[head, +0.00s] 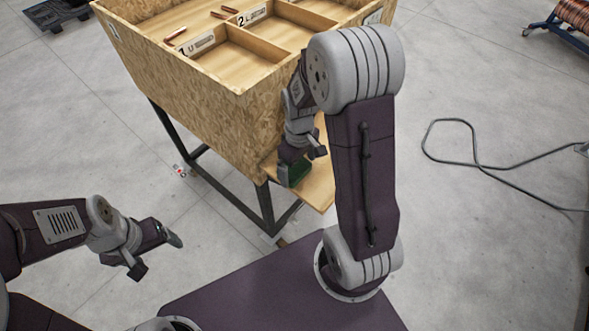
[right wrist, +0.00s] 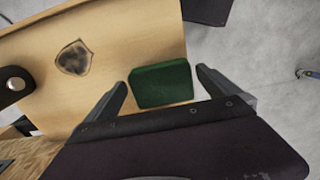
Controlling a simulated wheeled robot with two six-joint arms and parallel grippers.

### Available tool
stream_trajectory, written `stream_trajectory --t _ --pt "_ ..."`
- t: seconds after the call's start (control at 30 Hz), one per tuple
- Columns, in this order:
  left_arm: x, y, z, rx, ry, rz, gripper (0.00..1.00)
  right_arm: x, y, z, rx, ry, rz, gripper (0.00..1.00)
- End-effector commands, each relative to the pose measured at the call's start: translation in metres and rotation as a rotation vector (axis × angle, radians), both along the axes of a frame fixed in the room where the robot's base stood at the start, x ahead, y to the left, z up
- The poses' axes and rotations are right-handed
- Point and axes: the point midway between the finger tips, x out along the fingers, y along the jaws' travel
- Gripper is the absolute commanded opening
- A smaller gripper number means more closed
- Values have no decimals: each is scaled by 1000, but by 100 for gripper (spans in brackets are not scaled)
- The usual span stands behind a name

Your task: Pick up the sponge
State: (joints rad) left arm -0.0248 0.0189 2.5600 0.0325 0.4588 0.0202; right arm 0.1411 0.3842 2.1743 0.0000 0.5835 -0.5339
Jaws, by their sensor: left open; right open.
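The green sponge (head: 294,174) lies on a small wooden shelf (head: 320,188) at the side of the wooden bin. In the right wrist view the sponge (right wrist: 163,86) shows as a dark green block between the two fingers of my right gripper (right wrist: 162,80), with a visible gap at each side. In the head view my right gripper (head: 302,160) is open at the sponge and partly covers it. My left gripper (head: 157,256) is open and empty over the floor at the lower left.
The large wooden bin (head: 195,95) on a dark metal frame has numbered compartments with several copper tubes (head: 176,34). Its wall stands close beside my right arm. A black cable (head: 475,163) lies on the floor at right. The grey floor at left is mostly clear.

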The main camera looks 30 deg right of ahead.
Motion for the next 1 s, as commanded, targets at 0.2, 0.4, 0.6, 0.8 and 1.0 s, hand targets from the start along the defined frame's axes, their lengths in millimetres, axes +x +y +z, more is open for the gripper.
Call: stream_trajectory --t 0.2,0.4,0.6,0.8,1.0 --pt "0 0 -1 0 0 0 79 0 0 -8 0 0 0 100" --pt "0 0 -1 0 0 0 79 0 0 -7 0 -1 0 64" --pt "0 0 0 0 0 0 79 0 0 -7 0 -1 0 42" --pt "0 0 0 0 0 0 79 0 0 -5 0 -2 0 42" --pt "0 0 0 0 0 0 79 1 0 18 0 -4 0 42"
